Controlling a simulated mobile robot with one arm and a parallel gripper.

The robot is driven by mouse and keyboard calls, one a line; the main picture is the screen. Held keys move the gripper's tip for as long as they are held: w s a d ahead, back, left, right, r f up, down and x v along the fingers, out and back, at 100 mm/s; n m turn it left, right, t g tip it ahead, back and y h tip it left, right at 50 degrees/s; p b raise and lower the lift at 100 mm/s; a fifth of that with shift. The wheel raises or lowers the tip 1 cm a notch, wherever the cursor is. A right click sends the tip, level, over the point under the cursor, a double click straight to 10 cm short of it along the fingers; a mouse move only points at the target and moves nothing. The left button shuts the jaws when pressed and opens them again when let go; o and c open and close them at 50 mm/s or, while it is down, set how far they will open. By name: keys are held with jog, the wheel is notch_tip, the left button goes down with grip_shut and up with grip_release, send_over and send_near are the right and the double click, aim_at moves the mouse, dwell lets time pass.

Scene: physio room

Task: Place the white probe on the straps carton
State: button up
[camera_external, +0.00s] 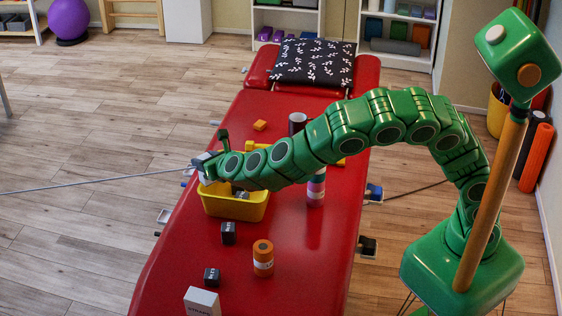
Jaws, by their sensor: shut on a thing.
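My gripper (205,165) is at the left end of my green arm, over the left rim of the yellow basket (233,207) on the red treatment table. It is shut on a small pale thing (206,179), which looks like the white probe; the jaws and arm hide much of it. The white carton (202,301) with dark lettering stands at the near left of the table, cut by the bottom edge of the picture. It looks like the straps carton, and its top is bare. My gripper is well beyond it, apart from it.
On the red table (314,257) stand two dark blocks (228,233) (212,277), an orange-and-white roll (263,258), an orange block (260,125), a dark cylinder (297,123) and a striped cylinder (316,188). A patterned pillow (314,62) lies at the far end. The near right table top is clear.

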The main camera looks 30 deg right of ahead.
jog(key=s+a+f+n+y, duration=0.1)
jog(key=s+a+f, duration=0.2)
jog(key=s+a, duration=0.4)
jog(key=s+a+f+n+g+y, duration=0.15)
jog(key=s+a, duration=0.25)
jog(key=s, duration=0.5)
jog(key=s+a+f+y, duration=0.1)
jog(key=s+a+f, duration=0.2)
jog(key=s+a, duration=0.45)
jog(key=shift+s+d+f, duration=0.2)
jog(key=shift+d+f, duration=0.1)
jog(key=shift+f, duration=0.95)
jog(key=shift+s+d+f, duration=0.2)
jog(key=shift+d+f, duration=0.15)
jog(key=shift+f, duration=0.95)
jog(key=shift+s+d+f, duration=0.2)
jog(key=shift+d+f, duration=0.1)
jog(key=shift+f, duration=0.95)
jog(key=shift+f+t, duration=0.1)
jog(key=shift+t, duration=0.15)
jog(key=o, duration=1.2)
jog(key=shift+c, duration=0.2)
jog(key=v, duration=0.7)
jog(key=shift+s+r, duration=0.2)
jog(key=shift+r, duration=0.15)
jog(key=shift+h, duration=0.25)
